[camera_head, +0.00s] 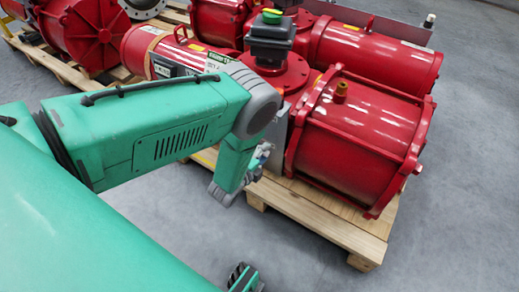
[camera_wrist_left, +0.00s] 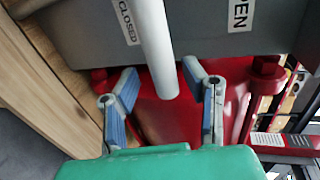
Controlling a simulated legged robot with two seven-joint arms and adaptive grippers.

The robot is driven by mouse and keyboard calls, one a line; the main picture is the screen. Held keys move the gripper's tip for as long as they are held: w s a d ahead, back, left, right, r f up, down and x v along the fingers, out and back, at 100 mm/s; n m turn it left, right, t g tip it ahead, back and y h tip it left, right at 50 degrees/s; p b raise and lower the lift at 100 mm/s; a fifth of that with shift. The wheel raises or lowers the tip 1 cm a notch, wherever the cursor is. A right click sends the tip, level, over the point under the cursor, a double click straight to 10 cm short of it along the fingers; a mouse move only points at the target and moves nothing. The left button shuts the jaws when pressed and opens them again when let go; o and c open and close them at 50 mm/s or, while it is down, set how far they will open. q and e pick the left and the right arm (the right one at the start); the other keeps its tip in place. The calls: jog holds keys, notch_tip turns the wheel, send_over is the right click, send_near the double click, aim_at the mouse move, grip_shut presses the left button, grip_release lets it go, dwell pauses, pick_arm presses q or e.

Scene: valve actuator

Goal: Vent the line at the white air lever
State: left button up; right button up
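The white air lever (camera_wrist_left: 156,45) shows in the left wrist view as a pale rod pointing down from the grey housing, between a CLOSED label and an OPEN label. My left gripper (camera_wrist_left: 160,82) is open, one finger on each side of the lever's lower end, with gaps showing on both sides. In the head view my left gripper (camera_head: 263,157) is at the near side of the red actuator (camera_head: 350,130), mostly hidden by my own green arm. The lever is hidden there.
The actuator rests on a wooden pallet (camera_head: 310,212), whose edge shows at left in the wrist view. A grey box with a green cap (camera_head: 270,38) tops the actuator. Other red actuators (camera_head: 92,38) stand behind. The grey floor at right is clear.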

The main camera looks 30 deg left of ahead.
pick_arm(q)
jog(key=v, duration=1.1)
jog(key=shift+s, duration=0.4)
jog(key=s+r+n+g, duration=0.3)
jog(key=s+n+g, duration=1.1)
jog(key=s+n, duration=0.4)
jog(key=s+d+r+p, duration=0.1)
jog(key=s+r+p, duration=0.2)
jog(key=r+p, duration=1)
jog(key=shift+r+y, duration=0.3)
jog(key=shift+r, duration=0.1)
